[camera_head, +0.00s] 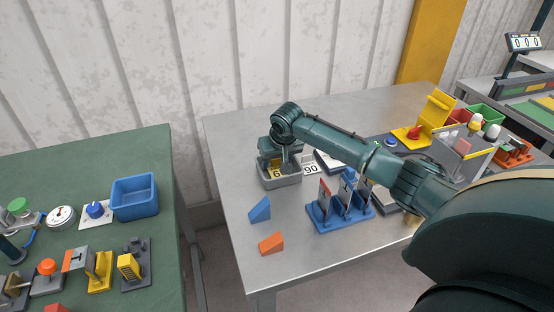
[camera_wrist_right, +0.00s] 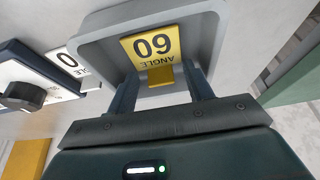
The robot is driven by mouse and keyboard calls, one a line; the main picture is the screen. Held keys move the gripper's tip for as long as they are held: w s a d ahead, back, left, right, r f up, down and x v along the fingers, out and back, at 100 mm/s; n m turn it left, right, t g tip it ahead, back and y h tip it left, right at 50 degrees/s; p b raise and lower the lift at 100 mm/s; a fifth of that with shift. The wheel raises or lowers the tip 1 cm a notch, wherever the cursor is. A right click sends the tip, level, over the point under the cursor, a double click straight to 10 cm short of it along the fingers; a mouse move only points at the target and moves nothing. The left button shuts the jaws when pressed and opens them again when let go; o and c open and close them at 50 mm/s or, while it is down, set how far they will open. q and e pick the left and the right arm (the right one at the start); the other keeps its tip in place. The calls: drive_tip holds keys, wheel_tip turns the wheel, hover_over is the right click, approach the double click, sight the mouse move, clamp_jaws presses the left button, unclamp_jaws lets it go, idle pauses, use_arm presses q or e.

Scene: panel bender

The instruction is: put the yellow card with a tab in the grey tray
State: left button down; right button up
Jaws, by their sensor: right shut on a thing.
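The yellow card (camera_wrist_right: 150,46) reads "60 ANGLE", upside down in the right wrist view. Its tab (camera_wrist_right: 160,76) is between the fingers of my right gripper (camera_wrist_right: 161,84), which is shut on it. The card is over or inside the grey tray (camera_wrist_right: 100,36), within its rim; I cannot tell whether it touches the floor. In the head view my right gripper (camera_head: 287,163) reaches down into the tray (camera_head: 283,183), and part of the yellow card (camera_head: 276,173) shows behind the front wall. My left gripper is not in view.
A white "90" card (camera_head: 310,169) lies just right of the tray. A blue wedge (camera_head: 260,209), an orange wedge (camera_head: 272,243) and a blue rack (camera_head: 325,219) stand in front. A green table (camera_head: 60,165) with a blue bin (camera_head: 135,198) is left, across a gap.

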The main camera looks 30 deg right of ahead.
drive_tip(key=shift+f, duration=0.1)
drive_tip(key=o, duration=0.7)
drive_tip(key=shift+c, duration=0.2)
drive_tip(key=v, duration=1.2)
drive_tip(key=shift+s, duration=0.1)
